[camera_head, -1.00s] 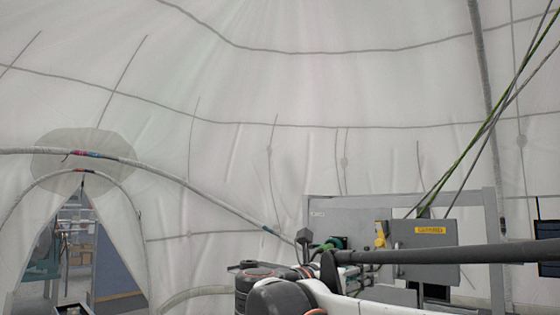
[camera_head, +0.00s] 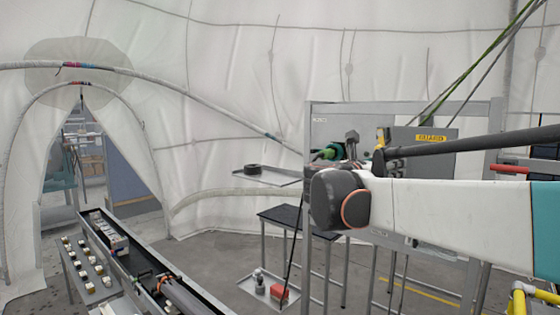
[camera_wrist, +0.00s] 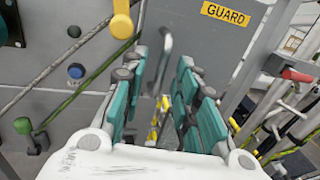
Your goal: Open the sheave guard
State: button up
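The sheave guard (camera_head: 402,134) is a grey panel with a yellow GUARD label, on a grey frame at the right of the head view. In the wrist view the guard (camera_wrist: 208,38) fills the upper middle, its label at top right. A bent metal handle (camera_wrist: 167,48) shows just beyond my fingertips. My gripper (camera_wrist: 160,75) has teal finger pads spread apart. The handle appears in the gap between them, but contact cannot be told. In the head view I cannot make out the gripper clearly behind my arm.
A yellow knob (camera_wrist: 122,24), a blue button (camera_wrist: 76,71) and a green lever (camera_wrist: 27,132) sit left of the gripper. Red-handled equipment (camera_wrist: 298,75) stands right. A dark table (camera_head: 290,217) and a long trough (camera_head: 150,265) stand lower left, with open floor between.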

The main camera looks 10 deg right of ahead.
jog(key=shift+c, duration=0.5)
grip_shut()
jog(key=shift+s+a+t, duration=0.1)
jog(key=shift+s+t, duration=0.2)
jog(key=shift+s, duration=0.05)
